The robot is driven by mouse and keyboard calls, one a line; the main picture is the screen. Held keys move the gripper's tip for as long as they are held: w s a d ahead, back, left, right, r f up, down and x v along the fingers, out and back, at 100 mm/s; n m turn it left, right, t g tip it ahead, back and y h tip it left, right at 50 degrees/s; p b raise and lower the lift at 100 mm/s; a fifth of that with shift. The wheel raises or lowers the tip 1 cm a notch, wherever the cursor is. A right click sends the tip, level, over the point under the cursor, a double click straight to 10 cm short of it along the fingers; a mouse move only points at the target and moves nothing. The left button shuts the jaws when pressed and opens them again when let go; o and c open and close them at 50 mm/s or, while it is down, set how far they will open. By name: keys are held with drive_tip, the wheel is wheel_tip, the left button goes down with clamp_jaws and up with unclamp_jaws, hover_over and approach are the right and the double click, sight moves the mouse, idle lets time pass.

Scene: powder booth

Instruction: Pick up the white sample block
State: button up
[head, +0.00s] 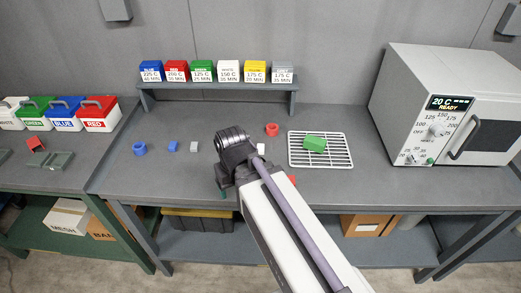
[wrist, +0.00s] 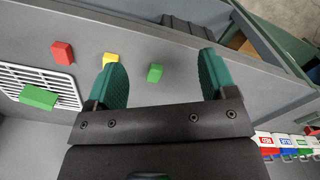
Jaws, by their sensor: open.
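A small whitish block (head: 194,146) lies on the grey bench in the head view, left of my arm and right of a small blue block (head: 172,146). I do not see it in the wrist view. My gripper (head: 224,191) is near the front of the bench, to the right of and nearer than that block, and mostly hidden by my wrist. In the wrist view my gripper (wrist: 160,64) has its two teal fingers spread apart with nothing held. A green block (wrist: 155,73) shows beyond the gap between them, apart from the fingers.
A wire rack (head: 345,160) holds a green block (head: 315,143). Red (wrist: 62,52) and yellow (wrist: 110,59) blocks lie nearby. Blue (head: 139,149) and red (head: 272,129) rings lie on the bench. An oven (head: 405,85) stands right; a shelf (head: 215,86) with labelled boxes stands behind.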

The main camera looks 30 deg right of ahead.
drive_tip(key=w+d+f+m+b, duration=0.1)
drive_tip(key=w+d+f+m, duration=0.1)
drive_tip(key=w+d, duration=0.3)
drive_tip(key=n+t+y+b, duration=0.2)
drive_tip(key=n+y, duration=0.2)
drive_tip(key=n, duration=1)
approach(261, 147)
drive_tip(key=b+x, duration=0.1)
drive_tip(key=b, duration=0.1)
drive_tip(key=b+x, duration=0.3)
drive_tip(key=shift+s+d+f+b, duration=0.1)
drive_tip(key=shift+s+f+b, duration=0.05)
drive_tip(key=shift+s+b, duration=0.2)
drive_tip(key=shift+w, duration=0.1)
drive_tip(key=b+x, duration=0.4)
drive_tip(key=x, duration=0.1)
drive_tip(key=shift+w+f+b, duration=0.15)
drive_tip(key=shift+w+b, duration=0.15)
drive_tip(key=shift+b, duration=0.1)
drive_tip(key=shift+a+r, duration=0.2)
drive_tip(key=shift+r, duration=0.05)
drive_tip(key=c, duration=1)
